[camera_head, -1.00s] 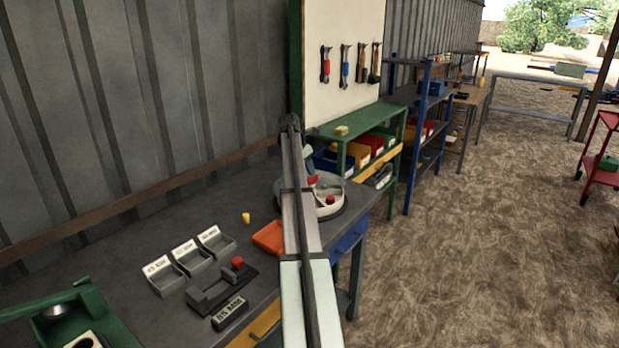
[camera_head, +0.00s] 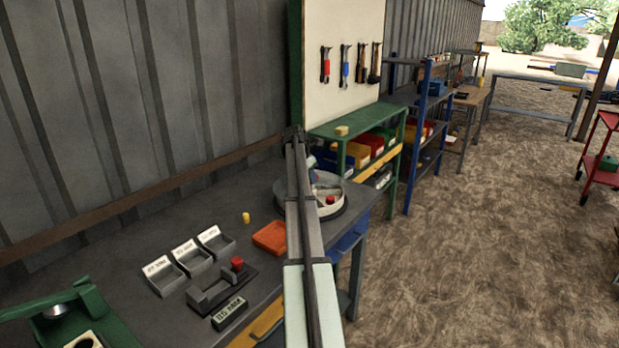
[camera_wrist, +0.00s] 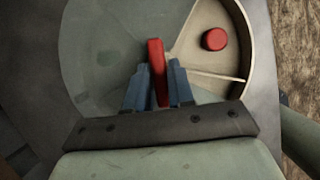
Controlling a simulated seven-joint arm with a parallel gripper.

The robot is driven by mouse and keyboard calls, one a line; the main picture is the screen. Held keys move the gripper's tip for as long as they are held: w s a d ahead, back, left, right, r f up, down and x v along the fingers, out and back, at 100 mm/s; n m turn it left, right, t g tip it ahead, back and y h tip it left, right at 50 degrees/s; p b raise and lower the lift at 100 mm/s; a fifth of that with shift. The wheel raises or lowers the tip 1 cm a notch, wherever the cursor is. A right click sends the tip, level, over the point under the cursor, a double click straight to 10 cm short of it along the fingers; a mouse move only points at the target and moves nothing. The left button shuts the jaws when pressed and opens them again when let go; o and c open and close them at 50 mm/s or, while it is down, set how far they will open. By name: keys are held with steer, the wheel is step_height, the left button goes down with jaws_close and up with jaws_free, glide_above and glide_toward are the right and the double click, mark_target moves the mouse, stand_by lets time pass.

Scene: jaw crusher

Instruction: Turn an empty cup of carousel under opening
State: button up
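The round carousel (camera_head: 341,208) stands at the far right end of the dark bench, partly hidden by my arm. In the wrist view a grey-green cover (camera_wrist: 95,45) takes up most of it. A beige open part shows at right, crossed by a divider (camera_wrist: 205,74). A red cylinder (camera_wrist: 214,39) lies above the divider; the small visible area below it looks empty. A red upright handle (camera_wrist: 156,60) stands near the middle. My gripper (camera_wrist: 159,68) has its blue fingers on both sides of the handle, close against it, and appears shut on it.
An orange tray (camera_head: 270,238) and a small yellow cylinder (camera_head: 246,218) lie left of the carousel. Labelled grey bins (camera_head: 163,277), a fixture with a red knob (camera_head: 237,263) and a green device (camera_head: 75,310) stand farther left. A green shelf (camera_head: 350,130) stands behind.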

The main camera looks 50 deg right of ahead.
jaws_close()
steer(key=shift+s+n+t, duration=0.1)
steer(key=shift+n+t, duration=0.2)
steer(key=shift+n, duration=0.4)
steer(key=shift+n+t, duration=0.3)
steer(key=shift+n, duration=0.6)
steer(key=shift+s+n+t, duration=0.1)
steer(key=shift+n+t, duration=0.4)
steer(key=shift+n, duration=0.8)
steer(key=shift+n+t, duration=0.3)
steer(key=shift+n, duration=0.4)
steer(key=shift+y, duration=0.3)
steer(key=shift+o, duration=2)
jaws_free()
steer(key=shift+r, duration=0.1)
